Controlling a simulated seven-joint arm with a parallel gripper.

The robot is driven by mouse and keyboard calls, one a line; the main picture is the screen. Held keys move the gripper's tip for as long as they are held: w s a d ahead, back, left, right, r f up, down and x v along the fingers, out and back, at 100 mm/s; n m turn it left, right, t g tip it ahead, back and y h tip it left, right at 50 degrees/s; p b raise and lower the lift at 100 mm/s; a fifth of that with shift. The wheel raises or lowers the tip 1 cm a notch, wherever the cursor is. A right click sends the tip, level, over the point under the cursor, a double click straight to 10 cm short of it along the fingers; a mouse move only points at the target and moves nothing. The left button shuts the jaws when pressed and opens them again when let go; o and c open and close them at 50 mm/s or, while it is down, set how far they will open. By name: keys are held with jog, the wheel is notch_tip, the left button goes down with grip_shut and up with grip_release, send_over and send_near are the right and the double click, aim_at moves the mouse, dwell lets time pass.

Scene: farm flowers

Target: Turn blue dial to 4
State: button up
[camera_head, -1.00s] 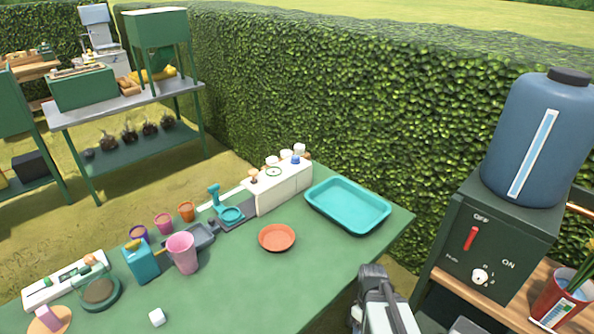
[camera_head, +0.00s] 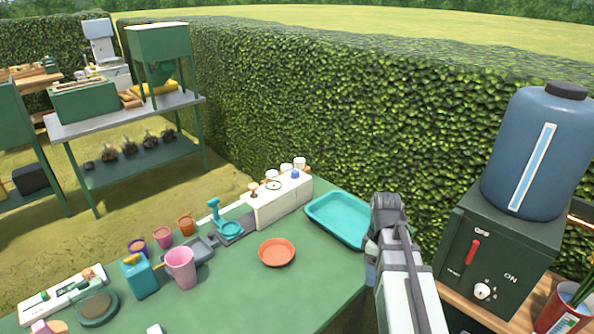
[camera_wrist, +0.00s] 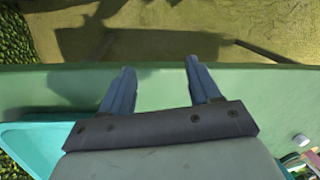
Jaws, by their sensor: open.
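The small blue dial (camera_head: 295,174) sits on top of a white box (camera_head: 282,205) at the back of the green table (camera_head: 215,312). Its setting is too small to read. My gripper (camera_wrist: 160,70) is open and empty, with its two fingers apart above the table edge in the wrist view. In the head view my arm stands to the right of the white box, in front of the teal tray's right end, with the gripper well apart from the dial. The dial is not seen in the wrist view.
The teal tray (camera_head: 336,219) lies between the white box and my arm. An orange dish (camera_head: 276,252) lies in front of the box. Several cups and a blue jug (camera_head: 139,278) stand at left. A water dispenser (camera_head: 500,250) stands at right; a hedge rises behind the table.

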jog(key=w+a+r+n+t+y, duration=0.1)
jog(key=w+a+r, duration=0.1)
jog(key=w+r, duration=0.4)
jog(key=w+a+r+n, duration=0.15)
jog(key=w+r, duration=0.25)
jog(key=w, duration=0.4)
jog(key=n+t+y, duration=0.1)
jog(key=n+y, duration=0.2)
jog(key=n, duration=0.1)
send_near(296, 171)
jog(key=x, duration=0.8)
jog(key=shift+a+f, duration=0.15)
jog(key=shift+f, duration=0.2)
jog(key=shift+c, duration=0.3)
jog(key=c, duration=0.9)
jog(key=shift+c, duration=0.2)
